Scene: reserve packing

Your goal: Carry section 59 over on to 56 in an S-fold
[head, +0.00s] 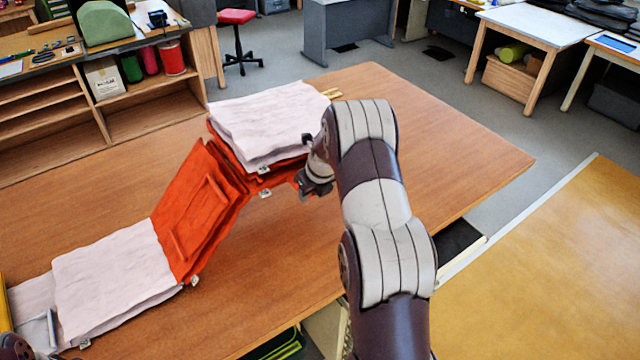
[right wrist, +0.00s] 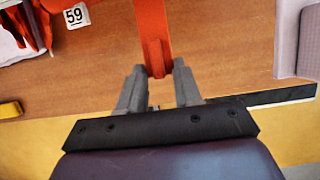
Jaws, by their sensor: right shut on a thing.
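A long folded piece with white and orange sections lies on the brown table (head: 450,150). A white section (head: 115,275) lies at the left, an orange section (head: 195,215) slopes up from it, and a white stack (head: 265,120) lies at the back over orange layers. A tag reading 59 (right wrist: 76,16) shows beside orange cloth in the right wrist view; the head-view tags are unreadable. My right gripper (head: 312,187) is shut on an orange strap (right wrist: 155,40) at the right of the orange layers. Part of my left arm shows at the bottom left corner; its jaws are unclear.
The table is clear to the right and in front of the folded piece. A shelf unit (head: 150,110) stands at the back left. A yellow-brown surface (head: 560,270) lies at the right, across a gap.

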